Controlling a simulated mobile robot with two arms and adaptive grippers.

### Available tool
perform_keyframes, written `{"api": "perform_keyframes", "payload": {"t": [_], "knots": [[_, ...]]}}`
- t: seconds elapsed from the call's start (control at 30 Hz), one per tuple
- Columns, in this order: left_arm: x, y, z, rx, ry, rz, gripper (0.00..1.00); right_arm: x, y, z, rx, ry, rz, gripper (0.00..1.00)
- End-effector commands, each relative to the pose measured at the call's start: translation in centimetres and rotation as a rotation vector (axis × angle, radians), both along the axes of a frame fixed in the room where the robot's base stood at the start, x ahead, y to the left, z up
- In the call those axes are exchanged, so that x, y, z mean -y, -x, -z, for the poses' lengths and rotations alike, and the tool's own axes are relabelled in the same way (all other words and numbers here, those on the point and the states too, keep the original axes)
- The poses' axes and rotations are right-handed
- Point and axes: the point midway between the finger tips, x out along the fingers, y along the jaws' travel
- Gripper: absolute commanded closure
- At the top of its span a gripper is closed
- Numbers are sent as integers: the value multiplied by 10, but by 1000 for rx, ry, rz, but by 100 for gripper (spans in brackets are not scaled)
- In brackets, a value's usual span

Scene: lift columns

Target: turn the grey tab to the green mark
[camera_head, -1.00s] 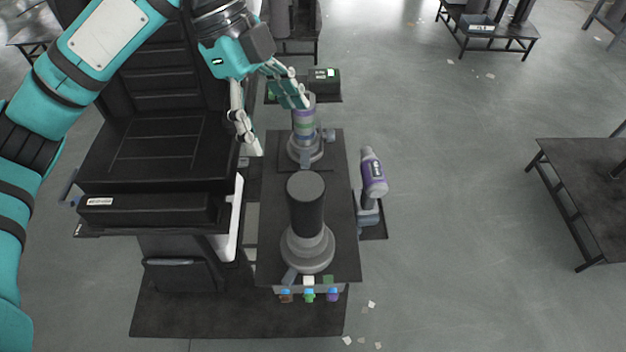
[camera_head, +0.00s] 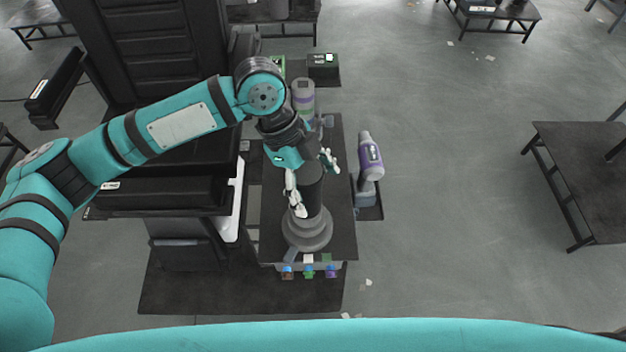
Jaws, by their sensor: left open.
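The front lift column has a dark upper cylinder (camera_head: 313,195) on a stepped round grey base (camera_head: 307,236). A small grey tab (camera_head: 291,254) sticks out from the base's front left. Contact with the cylinder cannot be told. My right gripper is out of view.
A banded grey, purple and green column (camera_head: 303,93) stands behind. A tilted purple and grey cylinder (camera_head: 369,158) stands at right. Several coloured knobs (camera_head: 308,272) line the plate's front edge. A black cabinet (camera_head: 165,190) is at left. The floor at right is mostly open.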

Motion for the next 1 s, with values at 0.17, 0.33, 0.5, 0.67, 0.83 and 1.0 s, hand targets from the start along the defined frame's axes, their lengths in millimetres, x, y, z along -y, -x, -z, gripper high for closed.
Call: {"api": "perform_keyframes", "payload": {"t": [0.17, 0.33, 0.5, 0.67, 0.83, 1.0], "knots": [[1, 1, 4, 0, -1, 0, 17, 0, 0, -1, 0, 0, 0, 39], [1, 1, 4, 0, -1, 0, 20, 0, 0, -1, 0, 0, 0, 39], [1, 1, 3, 0, -1, 0, 42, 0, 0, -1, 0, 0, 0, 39], [1, 1, 3, 0, -1, 0, 63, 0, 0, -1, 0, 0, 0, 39], [1, 1, 3, -1, -2, -1, 85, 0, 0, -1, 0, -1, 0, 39], [1, 0, 3, -1, -2, -1, 98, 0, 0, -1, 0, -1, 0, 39]]}}
